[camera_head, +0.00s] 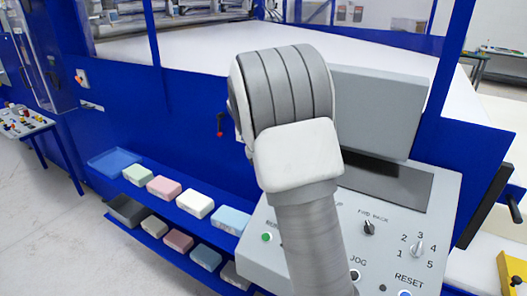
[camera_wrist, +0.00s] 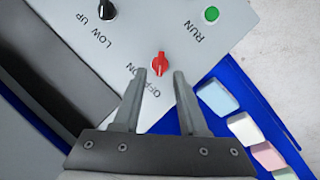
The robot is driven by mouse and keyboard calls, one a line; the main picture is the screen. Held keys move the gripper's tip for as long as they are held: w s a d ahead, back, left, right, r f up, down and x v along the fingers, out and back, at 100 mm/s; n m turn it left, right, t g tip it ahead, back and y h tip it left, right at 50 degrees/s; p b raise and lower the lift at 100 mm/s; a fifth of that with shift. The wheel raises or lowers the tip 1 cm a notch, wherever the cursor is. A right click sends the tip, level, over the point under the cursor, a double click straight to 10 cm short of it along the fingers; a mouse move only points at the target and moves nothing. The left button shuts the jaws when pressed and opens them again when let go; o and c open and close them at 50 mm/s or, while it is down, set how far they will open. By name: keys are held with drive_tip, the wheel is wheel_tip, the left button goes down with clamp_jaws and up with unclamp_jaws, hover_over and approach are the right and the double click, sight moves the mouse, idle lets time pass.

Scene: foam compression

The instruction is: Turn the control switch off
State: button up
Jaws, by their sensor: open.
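The control switch is a red knob (camera_wrist: 160,64) on the light grey control panel (camera_wrist: 226,50), with ON and OFF printed beside it in the wrist view. My gripper (camera_wrist: 160,74) is open, and its two dark grey fingers point at the red knob, one on each side of it in the picture. I cannot tell whether they touch it. In the head view my arm covers the red knob and my gripper; the panel (camera_head: 439,195) shows around the arm.
The panel also carries a green RUN button (camera_wrist: 211,14), a black LOW/UP knob (camera_wrist: 106,10), a FEED RACK knob (camera_head: 369,228) and a numbered dial (camera_head: 417,249). Foam blocks (camera_head: 196,204) lie on blue shelves left of the panel. A grey box (camera_head: 378,112) stands behind it.

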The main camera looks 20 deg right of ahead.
drive_tip(key=v, duration=1.3)
drive_tip(key=shift+r, duration=0.2)
drive_tip(key=shift+s+a, duration=0.1)
drive_tip(key=s+a+r+n+t+y+b, duration=0.1)
drive_tip(key=s+a+n+t+y+b, duration=0.2)
drive_tip(key=s, duration=1.2)
drive_tip(key=s+a+f+t, duration=0.3)
drive_tip(key=s+a+f, duration=0.2)
drive_tip(key=s, duration=0.7)
drive_tip(key=shift+a+f+t+y, duration=0.25)
drive_tip(key=shift+f+t+y, duration=0.15)
drive_tip(key=shift+f, duration=0.55)
drive_tip(key=shift+d, duration=0.2)
